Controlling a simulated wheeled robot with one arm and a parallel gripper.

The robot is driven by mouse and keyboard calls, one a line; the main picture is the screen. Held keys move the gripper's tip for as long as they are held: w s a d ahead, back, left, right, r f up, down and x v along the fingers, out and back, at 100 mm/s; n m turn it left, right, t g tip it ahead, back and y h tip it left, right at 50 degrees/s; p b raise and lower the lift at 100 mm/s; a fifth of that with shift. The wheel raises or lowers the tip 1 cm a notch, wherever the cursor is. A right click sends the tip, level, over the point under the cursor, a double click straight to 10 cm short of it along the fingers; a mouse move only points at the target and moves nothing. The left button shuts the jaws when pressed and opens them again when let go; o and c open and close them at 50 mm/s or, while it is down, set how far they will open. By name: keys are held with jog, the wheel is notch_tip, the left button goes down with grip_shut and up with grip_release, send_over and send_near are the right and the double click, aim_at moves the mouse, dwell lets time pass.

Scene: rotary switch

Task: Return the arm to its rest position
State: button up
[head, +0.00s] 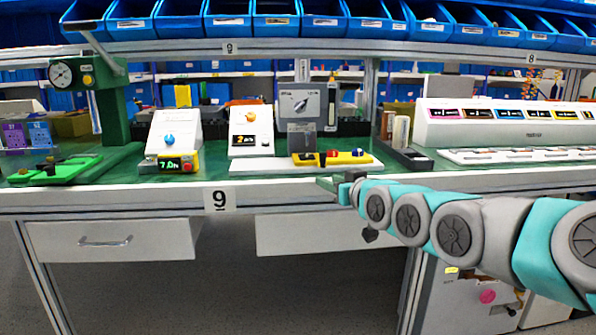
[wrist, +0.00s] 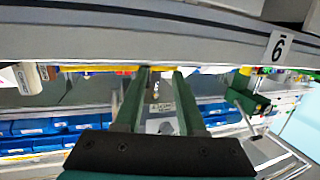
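The rotary switch (head: 301,103) is a grey upright box with a dark-rimmed dial and a pale lever, standing at the back middle of the bench. My arm reaches in from the right in the head view, and my gripper (head: 338,187) is at the bench's front edge, apart from the switch and in front of it. In the wrist view the picture is upside down. The two green fingers of my gripper (wrist: 160,76) stand apart with nothing held, and the grey switch panel (wrist: 158,107) shows in the gap behind them.
A yellow panel with buttons (head: 330,158) lies before the switch. White boxes with displays (head: 250,130) stand left of it, and a long white instrument (head: 500,124) stands right. A green press (head: 113,100) is at far left. Blue bins (head: 275,18) line the shelf above. Space before the drawers is clear.

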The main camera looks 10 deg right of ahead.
jog(key=s+a+f+g+h+p, duration=0.25)
jog(key=s+f+g, duration=0.55)
jog(key=s+f, duration=0.75)
jog(key=s+f+m+g, duration=0.1)
jog(key=s+g, duration=0.2)
jog(key=s, duration=0.7)
jog(key=s+d+f+m+g+h+p, duration=0.1)
jog(key=s+f+g, duration=0.1)
jog(key=s, duration=0.7)
jog(key=s+d+f+m+g+h+p, duration=0.1)
jog(key=s+g, duration=0.3)
jog(key=s, duration=0.6)
jog(key=shift+s+d+f, duration=0.15)
jog(key=shift+s+f, duration=0.15)
jog(key=shift+f, duration=0.25)
